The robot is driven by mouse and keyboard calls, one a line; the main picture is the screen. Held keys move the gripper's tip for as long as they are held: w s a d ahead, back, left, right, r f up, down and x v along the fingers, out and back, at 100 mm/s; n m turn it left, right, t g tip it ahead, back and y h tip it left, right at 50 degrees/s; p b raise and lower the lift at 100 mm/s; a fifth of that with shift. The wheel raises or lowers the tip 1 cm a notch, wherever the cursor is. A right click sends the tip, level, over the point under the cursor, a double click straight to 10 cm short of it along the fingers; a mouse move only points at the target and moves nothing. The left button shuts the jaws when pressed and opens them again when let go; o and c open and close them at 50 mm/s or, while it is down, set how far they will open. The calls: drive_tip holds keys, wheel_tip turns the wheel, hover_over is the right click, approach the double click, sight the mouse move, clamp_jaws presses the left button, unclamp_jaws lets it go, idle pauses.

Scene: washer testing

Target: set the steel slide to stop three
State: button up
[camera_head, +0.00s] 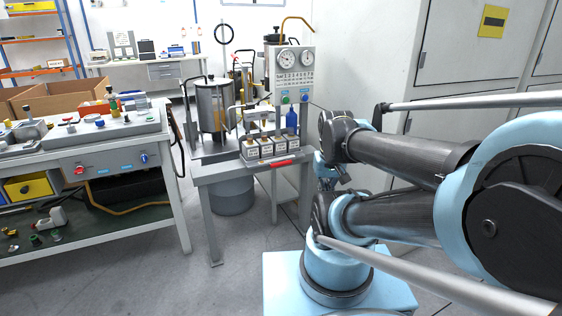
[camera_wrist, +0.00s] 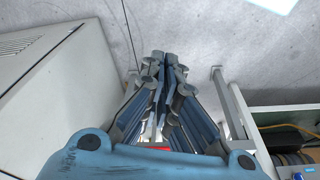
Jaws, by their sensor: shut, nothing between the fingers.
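I cannot make out the steel slide or its numbered stops for certain in either view. The small grey stand (camera_head: 232,168) carries a row of labelled boxes (camera_head: 270,149) and a red bar (camera_head: 281,163) at its front edge. In the wrist view my gripper (camera_wrist: 162,60) points away over the floor, its fingers together and empty. In the head view its fingers are not clear behind the arm links, to the right of the stand. A bit of red (camera_wrist: 155,147) shows low between the finger links in the wrist view.
A metal vessel (camera_head: 213,104) and a gauge panel (camera_head: 295,72) stand behind the boxes, with a blue bottle (camera_head: 291,121) beside them. A workbench with controls (camera_head: 110,160) is at left. White cabinets (camera_head: 468,60) are at right. Open floor (camera_head: 150,275) lies in front.

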drive_tip(key=o, duration=0.4)
drive_tip(key=shift+s+r, duration=0.25)
drive_tip(key=o, duration=0.5)
drive_tip(key=shift+w+r, duration=0.1)
drive_tip(key=shift+r, duration=0.25)
drive_tip(key=shift+c, duration=0.2)
drive_tip(key=o, duration=1.3)
drive_tip(key=shift+n, duration=0.3)
drive_tip(key=w+r, duration=0.1)
drive_tip(key=w, duration=0.2)
drive_tip(key=w+r, duration=0.1)
drive_tip(key=w, duration=0.1)
drive_tip(key=shift+a+r, duration=0.35)
drive_tip(key=shift+a, duration=0.05)
drive_tip(key=w+a+r+n+t, duration=0.15)
drive_tip(key=w+r, duration=0.25)
drive_tip(key=w, duration=0.9)
drive_tip(key=n+y, duration=0.2)
hover_over(282, 163)
drive_tip(key=s+d, duration=0.2)
drive_tip(key=s, duration=0.4)
wheel_tip(282, 163, down, 4)
drive_tip(key=shift+t, duration=0.25)
drive_tip(key=x, duration=1.7)
drive_tip(key=shift+d, duration=0.4)
